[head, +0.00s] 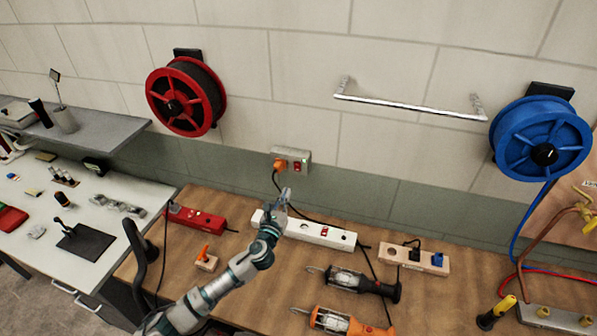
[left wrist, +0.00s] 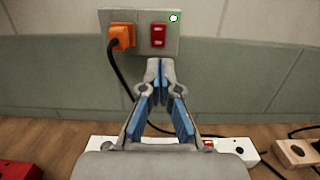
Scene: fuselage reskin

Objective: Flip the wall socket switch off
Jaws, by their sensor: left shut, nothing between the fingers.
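The wall socket (head: 303,154) is a grey plate on the wall above the wooden bench. In the left wrist view, the socket plate (left wrist: 187,46) holds an orange plug (left wrist: 121,37) on its left. A red switch (left wrist: 158,35) sits right of the plug, and a small green light shows at the top right. My left gripper (head: 286,193) is shut and empty, just below the socket in the head view. In the left wrist view its fingertips (left wrist: 160,64) are together just below the red switch; I cannot tell whether they touch the plate. My right gripper is not in view.
A white power strip (head: 325,233) lies on the bench behind my left gripper, with a red strip (head: 195,219) to its left and a wooden one (head: 413,258) to its right. A black cable hangs from the plug. Work lamps (head: 362,284) lie nearer.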

